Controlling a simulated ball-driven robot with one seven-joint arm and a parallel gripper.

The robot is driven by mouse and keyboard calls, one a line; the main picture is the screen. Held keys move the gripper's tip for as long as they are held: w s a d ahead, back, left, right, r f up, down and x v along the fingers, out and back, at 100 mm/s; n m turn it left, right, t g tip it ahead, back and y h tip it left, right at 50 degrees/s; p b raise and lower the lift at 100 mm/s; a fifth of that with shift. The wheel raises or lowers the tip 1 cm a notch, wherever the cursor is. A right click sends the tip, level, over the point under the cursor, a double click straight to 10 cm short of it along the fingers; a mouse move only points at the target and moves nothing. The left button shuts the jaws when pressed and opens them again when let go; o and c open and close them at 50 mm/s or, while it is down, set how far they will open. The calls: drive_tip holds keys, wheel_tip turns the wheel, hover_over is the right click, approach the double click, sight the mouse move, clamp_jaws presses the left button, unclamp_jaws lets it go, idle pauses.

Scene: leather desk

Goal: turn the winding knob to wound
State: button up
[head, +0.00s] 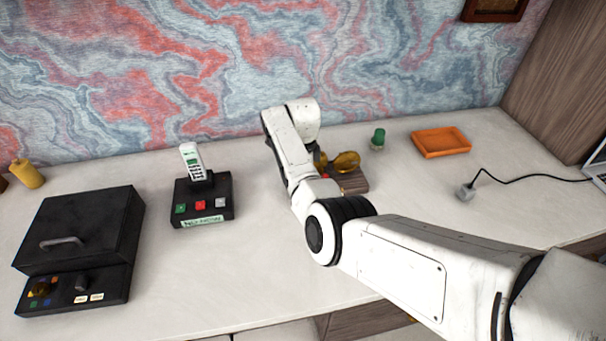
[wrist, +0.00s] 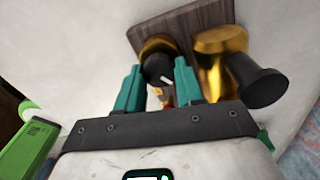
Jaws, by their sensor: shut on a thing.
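The winding knob (wrist: 156,70) is black with a white pointer mark and sits on a round brass part of a dark wooden board (wrist: 184,17). My gripper (wrist: 158,77) has its two teal fingers on either side of the knob, shut on it. The white mark points toward the lower right in the wrist view. I cannot read any "wound" label. In the head view the wooden board (head: 352,181) shows beside my arm with brass parts (head: 347,161) on it; my arm hides the knob and fingertips there.
A larger brass piece with a black end (wrist: 258,82) stands close to the right finger. On the desk are a black lidded box (head: 85,225), a phone on a black base (head: 203,200), a green object (head: 378,138), an orange tray (head: 441,142) and a corded plug (head: 465,192).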

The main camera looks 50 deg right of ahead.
drive_tip(key=shift+r+m, duration=0.1)
drive_tip(key=shift+m, duration=0.5)
drive_tip(key=shift+w, duration=0.1)
drive_tip(key=o, duration=1)
drive_tip(key=shift+o, duration=0.2)
